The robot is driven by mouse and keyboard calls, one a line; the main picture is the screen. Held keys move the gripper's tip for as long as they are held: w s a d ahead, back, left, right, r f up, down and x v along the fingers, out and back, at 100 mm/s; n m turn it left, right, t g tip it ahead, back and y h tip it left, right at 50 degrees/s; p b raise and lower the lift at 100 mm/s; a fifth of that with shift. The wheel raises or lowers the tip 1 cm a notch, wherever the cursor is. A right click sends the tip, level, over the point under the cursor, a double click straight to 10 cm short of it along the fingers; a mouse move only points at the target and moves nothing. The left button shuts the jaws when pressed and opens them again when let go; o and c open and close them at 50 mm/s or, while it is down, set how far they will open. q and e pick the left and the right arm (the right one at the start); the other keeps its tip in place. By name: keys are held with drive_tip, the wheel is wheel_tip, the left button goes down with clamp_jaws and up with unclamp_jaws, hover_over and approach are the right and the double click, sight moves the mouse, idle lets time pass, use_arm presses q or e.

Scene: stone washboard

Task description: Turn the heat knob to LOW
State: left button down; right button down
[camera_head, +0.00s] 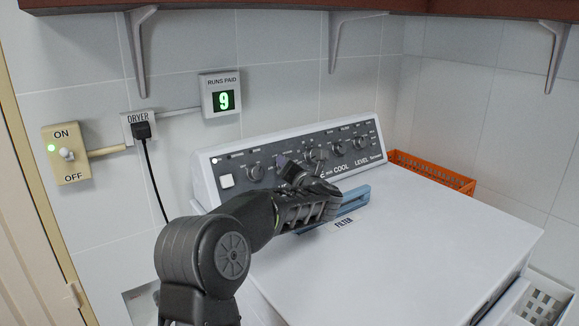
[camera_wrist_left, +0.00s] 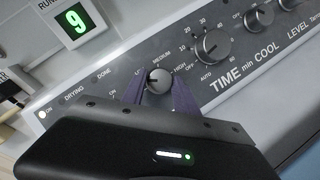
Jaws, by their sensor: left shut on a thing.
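The heat knob (camera_wrist_left: 158,80) is a small round dark knob on the dryer's sloped panel, with LOW, MEDIUM and HIGH printed around it. In the left wrist view it sits between the purple fingers of my left gripper (camera_wrist_left: 158,92), which is shut on it. A pale mark shows on its face, but the exact setting is hard to read. In the head view my left gripper (camera_head: 283,163) reaches the panel and hides this knob. My right gripper is in neither view.
A blue filter handle (camera_head: 352,199) lies below my forearm. The dryer top (camera_head: 430,235) is clear.

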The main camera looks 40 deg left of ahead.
use_arm(q)
drive_tip(key=shift+a+r+m+h+p, duration=0.1)
drive_tip(key=shift+m+h+p, duration=0.55)
drive_tip(key=shift+m+p, duration=0.9)
drive_tip(key=shift+r+m+h+p, duration=0.1)
drive_tip(key=shift+m+h+p, duration=0.55)
drive_tip(key=shift+m+p, duration=0.85)
drive_tip(key=c, duration=0.9)
unclamp_jaws()
drive_tip(key=shift+c, duration=0.2)
drive_tip(key=b+v, duration=0.1)
drive_tip(key=v, duration=0.7)
drive_tip(key=shift+f+b, duration=0.15)
drive_tip(key=shift+b, duration=0.15)
drive_tip(key=shift+s+a, duration=0.1)
